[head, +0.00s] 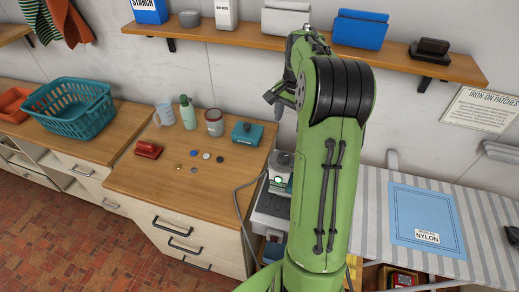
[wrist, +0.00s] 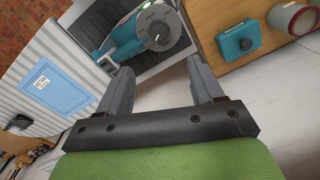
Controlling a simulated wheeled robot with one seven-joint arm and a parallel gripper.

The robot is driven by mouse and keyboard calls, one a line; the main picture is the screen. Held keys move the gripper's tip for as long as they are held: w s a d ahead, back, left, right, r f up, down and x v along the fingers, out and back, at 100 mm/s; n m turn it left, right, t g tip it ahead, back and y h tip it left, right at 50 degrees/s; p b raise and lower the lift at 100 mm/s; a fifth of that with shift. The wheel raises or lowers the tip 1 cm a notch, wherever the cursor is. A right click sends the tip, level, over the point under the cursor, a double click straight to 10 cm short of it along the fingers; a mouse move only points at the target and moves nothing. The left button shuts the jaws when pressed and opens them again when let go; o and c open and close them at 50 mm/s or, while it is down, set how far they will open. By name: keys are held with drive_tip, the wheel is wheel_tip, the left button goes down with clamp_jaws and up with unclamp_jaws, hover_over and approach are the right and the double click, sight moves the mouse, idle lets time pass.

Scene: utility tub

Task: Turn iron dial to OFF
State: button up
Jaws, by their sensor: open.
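The iron (wrist: 122,42) shows at the top of the wrist view, with a teal body and a pale grey end. Its round grey dial (wrist: 158,30) faces the camera and bears small marks too fine to read. In the head view the iron (head: 281,178) sits on a grey stand, partly hidden by my green arm. My gripper (wrist: 160,80) is open and empty, its two fingers apart below the dial in the wrist view and not touching it. In the head view the gripper is mostly hidden behind my arm.
A wooden counter (head: 215,190) left of the iron holds a teal box (head: 247,133), a grey can (head: 214,122), a green bottle (head: 188,113) and a red brush (head: 148,149). A striped ironing board (head: 375,225) with a blue nylon sheet (head: 425,205) lies right. A shelf (head: 400,62) runs above.

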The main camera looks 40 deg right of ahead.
sight(284, 156)
drive_tip(key=f, duration=1.5)
drive_tip(key=shift+w+a+f, duration=0.1)
drive_tip(key=shift+w+f, duration=0.15)
drive_tip(key=shift+f, duration=0.15)
drive_tip(key=c, duration=1.1)
drive_tip(key=shift+o, duration=0.2)
